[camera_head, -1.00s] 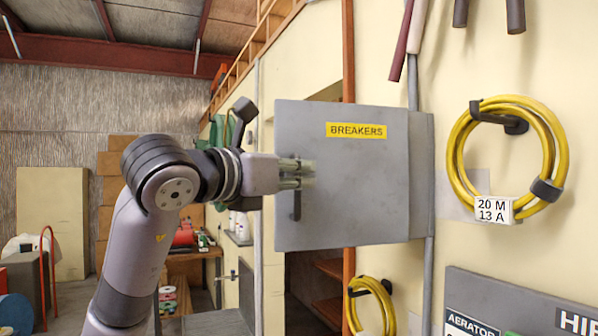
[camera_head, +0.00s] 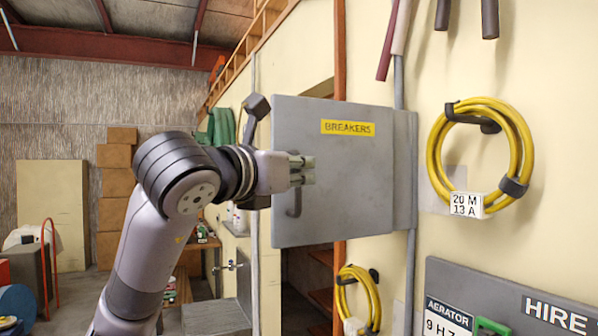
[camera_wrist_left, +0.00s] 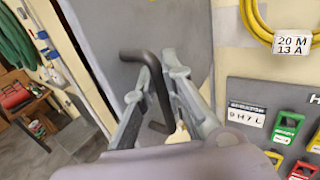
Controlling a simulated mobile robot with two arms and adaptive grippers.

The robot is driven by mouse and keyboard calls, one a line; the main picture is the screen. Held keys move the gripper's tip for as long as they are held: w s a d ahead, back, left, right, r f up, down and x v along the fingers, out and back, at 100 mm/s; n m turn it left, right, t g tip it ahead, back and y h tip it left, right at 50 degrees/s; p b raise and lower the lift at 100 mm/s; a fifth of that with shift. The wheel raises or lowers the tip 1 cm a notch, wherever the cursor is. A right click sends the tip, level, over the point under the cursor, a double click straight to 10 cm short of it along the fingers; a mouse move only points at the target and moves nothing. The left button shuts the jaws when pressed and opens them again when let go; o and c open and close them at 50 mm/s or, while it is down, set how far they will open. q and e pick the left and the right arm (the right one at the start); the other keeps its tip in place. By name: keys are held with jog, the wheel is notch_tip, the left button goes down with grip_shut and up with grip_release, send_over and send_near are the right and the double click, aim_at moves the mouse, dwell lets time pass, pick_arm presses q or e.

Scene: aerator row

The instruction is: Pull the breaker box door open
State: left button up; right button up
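The grey breaker box door (camera_head: 345,185) with its yellow BREAKERS label stands swung out from the wall. Its left edge is nearer to me, and the box side (camera_head: 405,170) shows at its right. The dark bar handle (camera_head: 295,203) is near the door's left edge. My left gripper (camera_head: 302,170) is at the upper part of this handle. In the left wrist view the handle (camera_wrist_left: 152,72) runs between the two spread fingers (camera_wrist_left: 157,90), with visible gaps, so no firm grip shows. The box interior is hidden. My right gripper is out of view.
A yellow cable coil (camera_head: 484,155) hangs to the right of the box, and another coil (camera_head: 358,298) hangs below. A hire board (camera_head: 505,300) is at the lower right. An orange post (camera_head: 340,275) stands behind the door. Floor space shows at left.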

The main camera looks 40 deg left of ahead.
pick_arm(q)
jog(key=o, duration=0.4)
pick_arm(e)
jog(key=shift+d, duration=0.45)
pick_arm(q)
jog(key=shift+s, duration=0.1)
jog(key=s+d, duration=0.2)
jog(key=s, duration=0.9)
jog(key=shift+s+d, duration=0.15)
jog(key=shift+s, duration=0.15)
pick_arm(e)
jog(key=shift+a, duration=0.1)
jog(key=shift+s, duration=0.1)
